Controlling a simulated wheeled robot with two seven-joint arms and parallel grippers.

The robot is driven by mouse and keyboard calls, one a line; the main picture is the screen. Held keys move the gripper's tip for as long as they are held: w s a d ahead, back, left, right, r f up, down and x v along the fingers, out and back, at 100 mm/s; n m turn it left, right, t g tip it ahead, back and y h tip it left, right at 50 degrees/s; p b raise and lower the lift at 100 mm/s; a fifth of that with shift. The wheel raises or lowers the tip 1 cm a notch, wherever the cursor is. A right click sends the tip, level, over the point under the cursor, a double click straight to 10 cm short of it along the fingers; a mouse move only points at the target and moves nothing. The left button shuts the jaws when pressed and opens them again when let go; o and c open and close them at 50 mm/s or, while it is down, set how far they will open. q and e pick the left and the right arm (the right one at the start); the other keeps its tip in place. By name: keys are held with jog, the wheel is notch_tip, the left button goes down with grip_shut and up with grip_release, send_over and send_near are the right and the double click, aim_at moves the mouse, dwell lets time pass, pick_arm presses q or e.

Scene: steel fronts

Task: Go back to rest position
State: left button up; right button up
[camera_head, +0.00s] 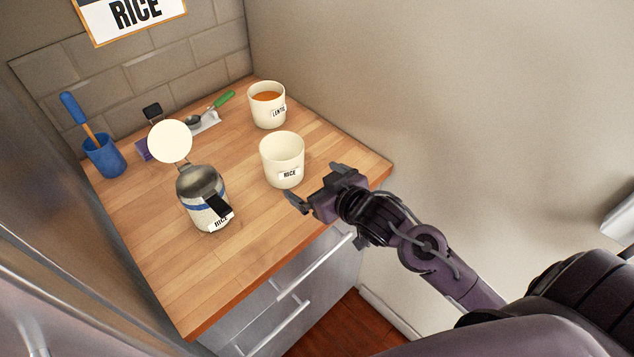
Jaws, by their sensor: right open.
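My right gripper (317,186) is open and empty. It hangs over the front right part of the wooden counter, just right of and nearer than a cream cup labelled RICE (283,160). I cannot tell whether it touches the cup, but a small gap seems to show. My right arm comes in from the lower right. My left gripper does not show.
A jar labelled RICE (205,198) stands left of the cup, a round cream lid (170,141) behind it. A cup with orange contents (267,105), a green-handled spoon (218,102) and a blue holder (104,156) stand farther back. Drawer handles (316,267) jut below. The counter's front is clear.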

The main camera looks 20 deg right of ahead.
jog(key=shift+s, duration=0.15)
dwell(0.4)
jog(key=s+f+g+h, duration=0.1)
jog(key=s+f+g, duration=0.15)
jog(key=s, duration=0.35)
jog(key=s+f+m+g+h, duration=0.1)
jog(key=s+g, duration=0.3)
jog(key=s, duration=0.1)
jog(key=s+f+g+h, duration=0.1)
jog(key=s+f+g, duration=0.15)
jog(key=s, duration=0.35)
notch_tip(320, 180, down, 30)
jog(key=s+r+g, duration=0.1)
jog(key=s+g, duration=0.1)
jog(key=s+d+f+g, duration=0.1)
jog(key=s+d+f, duration=0.2)
jog(key=s+f, duration=1.5)
jog(key=shift+s+f, duration=0.4)
jog(key=shift+s, duration=0.4)
